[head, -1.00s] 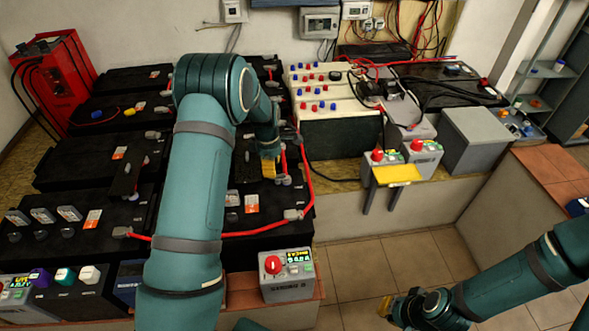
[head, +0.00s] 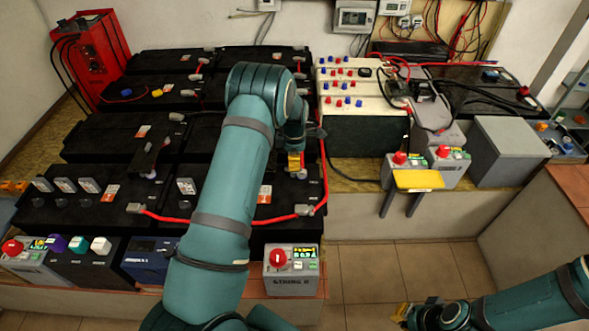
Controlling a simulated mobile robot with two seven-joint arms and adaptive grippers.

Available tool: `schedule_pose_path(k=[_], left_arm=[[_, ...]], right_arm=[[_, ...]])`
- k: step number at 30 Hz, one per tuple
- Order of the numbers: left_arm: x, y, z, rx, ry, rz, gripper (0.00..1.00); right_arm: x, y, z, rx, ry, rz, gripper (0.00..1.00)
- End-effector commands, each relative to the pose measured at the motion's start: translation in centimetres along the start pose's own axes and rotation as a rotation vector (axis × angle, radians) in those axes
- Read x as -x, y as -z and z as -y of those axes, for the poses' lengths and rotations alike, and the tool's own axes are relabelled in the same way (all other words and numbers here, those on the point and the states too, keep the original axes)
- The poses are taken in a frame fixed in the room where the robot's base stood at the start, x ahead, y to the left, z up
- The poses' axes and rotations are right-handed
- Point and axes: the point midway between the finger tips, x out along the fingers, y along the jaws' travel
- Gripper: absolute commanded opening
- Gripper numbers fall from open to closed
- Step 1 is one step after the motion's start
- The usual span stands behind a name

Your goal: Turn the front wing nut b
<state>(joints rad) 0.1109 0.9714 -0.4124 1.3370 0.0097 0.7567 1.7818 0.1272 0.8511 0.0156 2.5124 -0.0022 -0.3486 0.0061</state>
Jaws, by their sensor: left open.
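My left gripper (head: 295,161) shows small and yellow-tipped at the end of its bent arm, over the right column of black batteries (head: 262,235). It is open, pointing down close above a small grey terminal fitting (head: 300,174) beside the red cable (head: 324,172). I cannot tell whether they touch. The front wing nut b cannot be told apart for sure; my arm covers part of the batteries. A grey box marked as a string B unit, with a red knob (head: 278,257), stands in front. My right gripper (head: 402,314) is low at the right, over the floor, its jaws unclear.
White-topped batteries (head: 345,125) with red and blue caps stand right of my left gripper. Grey boxes with red knobs and a yellow plate (head: 419,180) are further right. More control boxes (head: 85,262) line the front left. The tiled floor (head: 375,275) is clear.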

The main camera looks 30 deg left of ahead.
Motion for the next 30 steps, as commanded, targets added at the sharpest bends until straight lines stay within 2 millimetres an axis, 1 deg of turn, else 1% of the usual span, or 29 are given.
schedule_pose_path(k=[1,3,7,12,19,20,21,24,30], left_arm=[[-1.1,0.0,0.0,-0.001,0.001,0.000,0.41],[-2.0,0.0,0.0,0.000,0.001,0.000,0.41],[-3.3,0.0,0.0,0.000,0.000,0.000,0.41],[-4.0,-0.1,0.0,0.000,-0.001,0.001,0.41],[-4.0,-0.1,0.0,0.000,-0.001,0.001,0.41],[-4.0,-0.1,0.0,0.000,-0.001,0.001,0.44],[-4.0,-0.1,0.0,0.000,-0.001,0.001,0.30],[-4.0,-0.1,0.0,0.000,-0.001,0.001,0.00],[-4.0,0.0,0.0,0.000,-0.001,0.001,0.00]], right_arm=[[-0.2,-0.1,-0.1,0.000,0.000,0.002,0.00],[-0.3,-0.1,-0.1,0.001,0.000,0.002,0.00],[-0.5,-0.1,-0.2,0.001,0.000,0.001,0.00],[-0.6,-0.1,-0.2,0.001,0.000,0.000,0.00],[-0.5,0.0,-0.2,0.001,0.000,0.000,0.00],[-0.5,0.0,-0.2,0.001,0.000,0.000,0.00],[-0.5,0.0,-0.2,0.001,0.000,0.000,0.00],[-0.5,0.0,-0.2,0.001,0.000,0.000,0.00],[-0.5,0.0,-0.2,0.001,0.000,0.000,0.00]])
